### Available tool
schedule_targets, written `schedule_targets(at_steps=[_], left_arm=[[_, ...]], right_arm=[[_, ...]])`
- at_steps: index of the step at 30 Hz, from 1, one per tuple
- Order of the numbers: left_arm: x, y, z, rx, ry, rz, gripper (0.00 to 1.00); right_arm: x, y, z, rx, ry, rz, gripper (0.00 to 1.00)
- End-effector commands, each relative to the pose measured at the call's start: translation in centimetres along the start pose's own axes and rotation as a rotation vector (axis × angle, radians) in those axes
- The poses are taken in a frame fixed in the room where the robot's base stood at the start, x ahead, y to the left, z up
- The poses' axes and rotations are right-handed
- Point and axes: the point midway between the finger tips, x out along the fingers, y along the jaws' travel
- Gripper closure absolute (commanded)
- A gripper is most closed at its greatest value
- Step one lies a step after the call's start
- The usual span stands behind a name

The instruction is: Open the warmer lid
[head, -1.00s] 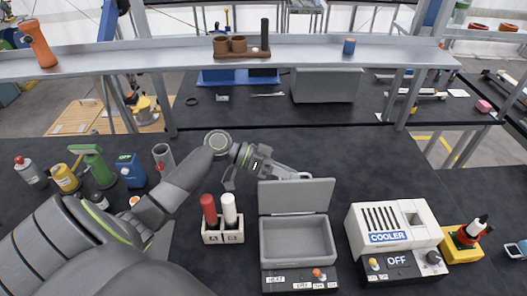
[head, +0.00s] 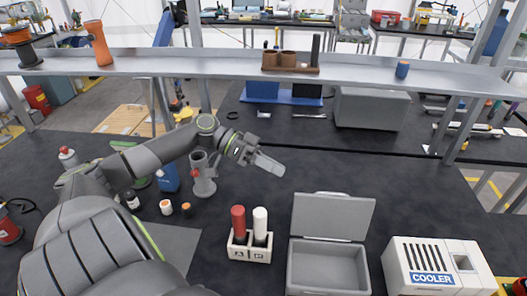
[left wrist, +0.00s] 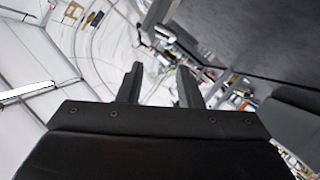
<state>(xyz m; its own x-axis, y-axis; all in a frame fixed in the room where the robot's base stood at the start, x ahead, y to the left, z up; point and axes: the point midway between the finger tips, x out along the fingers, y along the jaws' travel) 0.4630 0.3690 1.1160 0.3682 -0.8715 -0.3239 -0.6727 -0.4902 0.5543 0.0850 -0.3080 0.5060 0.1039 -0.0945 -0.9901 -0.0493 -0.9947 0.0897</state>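The warmer (head: 328,274) is a grey open-topped box on the dark bench, cut off by the bottom edge in the head view. Its lid (head: 333,216) stands raised at the back edge, and the inside shows. My left gripper (head: 270,165) is above and left of the lid in the head view, apart from it, with nothing in it. The left wrist view shows its two dark fingers (left wrist: 158,88) with a clear gap between them. My right gripper is not in view.
A holder (head: 248,250) with a red and a white cylinder stands left of the warmer. The white cooler (head: 430,262) stands to its right. A metal shelf (head: 220,63) runs across above the bench. Bench room behind the lid is clear.

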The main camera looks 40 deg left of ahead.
Motion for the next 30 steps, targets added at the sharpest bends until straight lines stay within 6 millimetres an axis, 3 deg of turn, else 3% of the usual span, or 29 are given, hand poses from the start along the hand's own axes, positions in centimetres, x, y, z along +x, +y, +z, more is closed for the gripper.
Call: schedule_targets(at_steps=[9,30], left_arm=[[-2.6,-0.1,0.0,0.000,-0.001,-0.001,0.67],[-2.7,0.0,0.0,0.001,0.000,0.000,0.67]], right_arm=[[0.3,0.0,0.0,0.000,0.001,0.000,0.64],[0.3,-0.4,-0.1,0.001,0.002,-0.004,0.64]])
